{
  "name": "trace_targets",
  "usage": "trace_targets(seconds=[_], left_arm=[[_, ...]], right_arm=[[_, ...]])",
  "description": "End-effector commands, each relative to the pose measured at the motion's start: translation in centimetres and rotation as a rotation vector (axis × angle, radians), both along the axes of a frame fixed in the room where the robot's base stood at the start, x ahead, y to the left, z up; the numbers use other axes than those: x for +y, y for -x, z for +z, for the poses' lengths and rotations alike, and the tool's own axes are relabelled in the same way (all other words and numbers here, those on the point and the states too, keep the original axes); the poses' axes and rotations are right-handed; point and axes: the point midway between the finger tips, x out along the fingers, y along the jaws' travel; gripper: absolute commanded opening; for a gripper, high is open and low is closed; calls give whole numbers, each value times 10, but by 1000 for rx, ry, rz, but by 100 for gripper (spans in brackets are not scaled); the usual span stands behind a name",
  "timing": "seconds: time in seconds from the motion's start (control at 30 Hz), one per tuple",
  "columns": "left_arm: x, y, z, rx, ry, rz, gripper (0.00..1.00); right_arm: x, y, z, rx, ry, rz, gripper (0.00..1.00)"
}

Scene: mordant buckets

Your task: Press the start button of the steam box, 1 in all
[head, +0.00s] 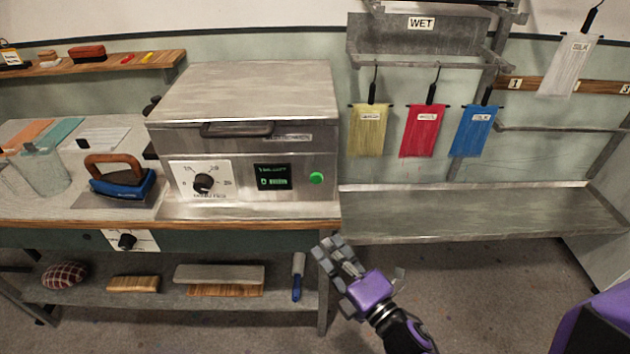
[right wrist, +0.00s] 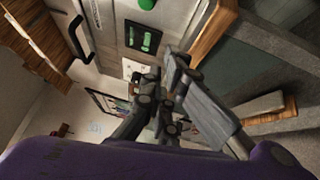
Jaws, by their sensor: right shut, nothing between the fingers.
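The steam box (head: 245,140) is a grey metal box on the bench, with its lid down and a dark handle. Its front has a dial (head: 203,182), a small display with green text (head: 272,177) and a round green start button (head: 316,178). The button also shows in the right wrist view (right wrist: 147,3), at the top edge beside the lit display (right wrist: 149,41). My right gripper (head: 330,250) is shut and empty. It is below and slightly right of the button, by the bench's front corner, apart from the box. My left gripper is out of view.
A blue iron (head: 122,184) and a clear jug (head: 42,172) stand left of the box. The bench's wooden front edge (head: 250,224) lies just below the box. A metal drip tray (head: 470,215) and hanging coloured skeins are at right. Open floor lies in front.

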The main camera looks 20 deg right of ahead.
Motion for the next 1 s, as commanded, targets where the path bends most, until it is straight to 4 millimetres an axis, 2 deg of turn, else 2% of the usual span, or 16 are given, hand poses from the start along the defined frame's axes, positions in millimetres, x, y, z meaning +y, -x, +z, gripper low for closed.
trace_targets(seconds=[0.03, 0.1, 0.23, 0.67, 0.83, 1.0], left_arm=[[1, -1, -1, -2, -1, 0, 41], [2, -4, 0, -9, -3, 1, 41], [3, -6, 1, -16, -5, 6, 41], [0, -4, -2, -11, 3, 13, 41], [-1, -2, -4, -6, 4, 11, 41], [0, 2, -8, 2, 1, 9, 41]], right_arm=[[9, -11, 13, -82, 103, 36, 0], [19, -20, 28, -177, 223, 74, 0], [31, -28, 43, -280, 347, 109, 0], [32, -31, 47, -298, 368, 115, 0], [28, -45, 46, -298, 369, 115, 0], [21, -69, 46, -296, 366, 114, 0]])
